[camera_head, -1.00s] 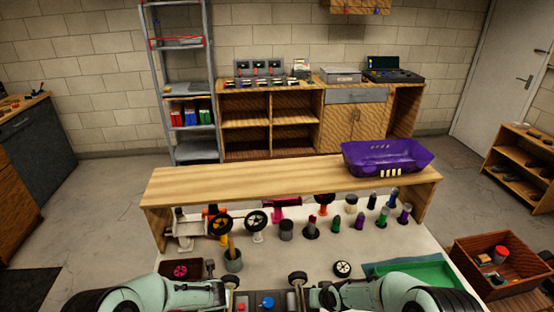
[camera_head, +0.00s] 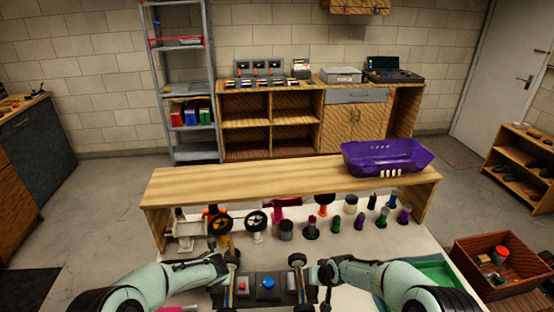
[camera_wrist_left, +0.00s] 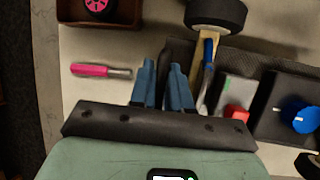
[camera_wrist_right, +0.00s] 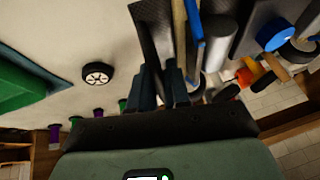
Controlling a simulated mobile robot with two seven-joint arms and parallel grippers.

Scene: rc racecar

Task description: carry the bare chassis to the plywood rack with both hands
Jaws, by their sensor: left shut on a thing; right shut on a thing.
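The bare chassis (camera_head: 266,286) is a dark plate with a blue round part, a red part and black wheels. It is at the bottom middle of the head view, level between my two arms. My left gripper (camera_head: 224,270) is shut on its left edge, and the fingers also show in the left wrist view (camera_wrist_left: 163,82). My right gripper (camera_head: 322,273) is shut on its right edge, and the fingers show in the right wrist view (camera_wrist_right: 160,85). Which wooden piece is the plywood rack is unclear; an open-compartment wooden unit (camera_head: 270,122) stands against the back wall.
A wooden riser (camera_head: 250,180) spans the white table and bears a purple car body (camera_head: 385,158). Several shock absorbers and loose wheels stand beneath it. A green tray (camera_head: 436,270) lies at right. A wooden crate (camera_head: 505,285) and low shelf (camera_head: 520,165) are further right.

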